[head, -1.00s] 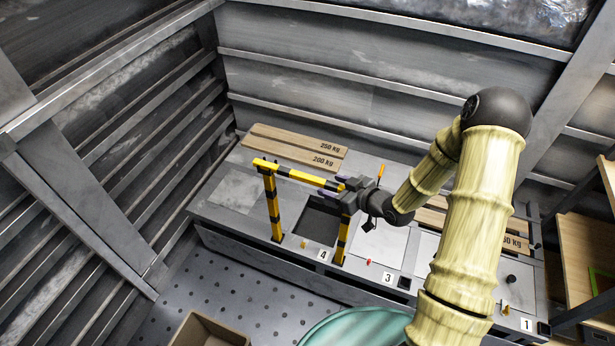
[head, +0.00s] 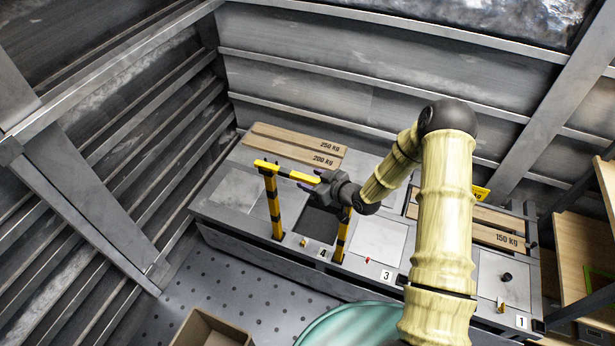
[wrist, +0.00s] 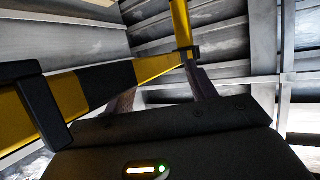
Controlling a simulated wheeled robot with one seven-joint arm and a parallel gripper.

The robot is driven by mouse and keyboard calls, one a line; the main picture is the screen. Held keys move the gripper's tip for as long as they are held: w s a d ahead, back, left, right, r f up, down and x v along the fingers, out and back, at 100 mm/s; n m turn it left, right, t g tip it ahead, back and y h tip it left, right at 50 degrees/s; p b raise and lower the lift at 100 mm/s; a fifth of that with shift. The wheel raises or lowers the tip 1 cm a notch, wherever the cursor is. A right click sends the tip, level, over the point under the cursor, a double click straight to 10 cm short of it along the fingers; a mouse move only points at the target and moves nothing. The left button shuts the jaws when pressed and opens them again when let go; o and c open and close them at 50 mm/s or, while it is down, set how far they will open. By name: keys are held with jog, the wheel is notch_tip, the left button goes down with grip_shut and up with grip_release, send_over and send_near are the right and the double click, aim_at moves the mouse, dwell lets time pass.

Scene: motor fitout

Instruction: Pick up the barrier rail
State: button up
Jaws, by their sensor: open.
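The barrier rail (head: 285,173) is a yellow and black striped bar. It lies across the tops of two striped posts, a left post (head: 273,210) and a right post (head: 342,238), in the head view. My gripper (head: 305,182) is open at the rail's right half, and its body hides the rail's right end and the top of the right post. In the wrist view the rail (wrist: 105,85) runs across the left side, close to the fingers. I cannot tell whether it lies fully between them. A striped post also shows upright there (wrist: 181,22).
The posts stand along the front of a grey bench (head: 222,222) with numbered bays. Weight boards (head: 300,145) lie at its back left. A cardboard box (head: 210,330) and a green round thing (head: 350,328) are in front. Corrugated walls close off the back and left.

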jog(key=shift+w+a+f, duration=0.2)
jog(key=shift+w+a, duration=0.1)
